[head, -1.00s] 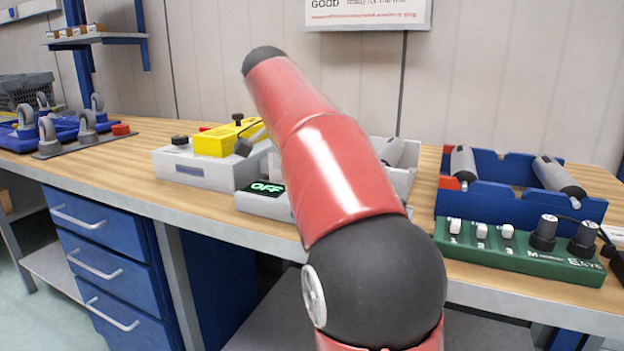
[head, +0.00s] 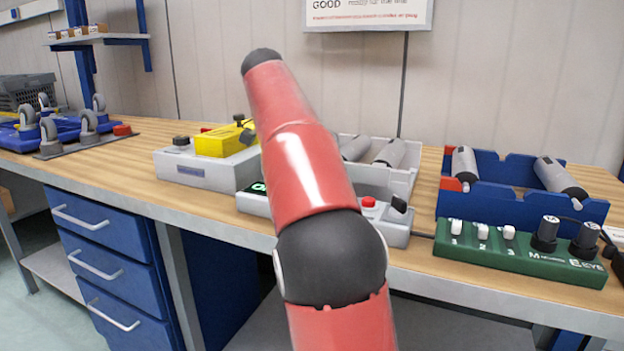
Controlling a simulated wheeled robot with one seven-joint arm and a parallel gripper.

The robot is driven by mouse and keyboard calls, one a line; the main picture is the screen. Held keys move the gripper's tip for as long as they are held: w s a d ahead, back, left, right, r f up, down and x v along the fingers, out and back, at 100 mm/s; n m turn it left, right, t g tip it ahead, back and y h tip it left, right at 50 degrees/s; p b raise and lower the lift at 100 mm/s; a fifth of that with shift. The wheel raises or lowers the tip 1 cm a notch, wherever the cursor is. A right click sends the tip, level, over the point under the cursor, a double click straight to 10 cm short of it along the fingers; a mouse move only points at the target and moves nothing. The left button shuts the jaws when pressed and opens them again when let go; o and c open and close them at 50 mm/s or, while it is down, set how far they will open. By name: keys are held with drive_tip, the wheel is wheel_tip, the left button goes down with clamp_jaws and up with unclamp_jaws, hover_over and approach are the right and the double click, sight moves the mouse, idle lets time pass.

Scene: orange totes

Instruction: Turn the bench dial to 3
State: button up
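Two black knobs stand on the right part of a green control panel, a left one (head: 545,233) and a right one (head: 585,240). The green panel (head: 500,259) also has white switches labelled 1, 2 and 3. Another black knob (head: 181,141) sits on a grey box (head: 205,172) at the left. I cannot tell which of these is the bench dial, and no pointer setting is readable. My red and black arm rises through the middle. My gripper is not identifiable; the arm seems to hide it. A small dark part beside the yellow block is unclear.
A grey unit (head: 396,238) with a red button (head: 369,202) and a display stands behind my arm, partly hidden. Its visible right end has a dark lever. A blue rack (head: 480,208) with grey rollers is behind the green panel. A yellow block (head: 222,143) tops the grey box.

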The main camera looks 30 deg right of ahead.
drive_tip(key=shift+f, duration=0.1)
idle(0.3)
drive_tip(key=o, duration=1)
drive_tip(key=shift+c, duration=0.2)
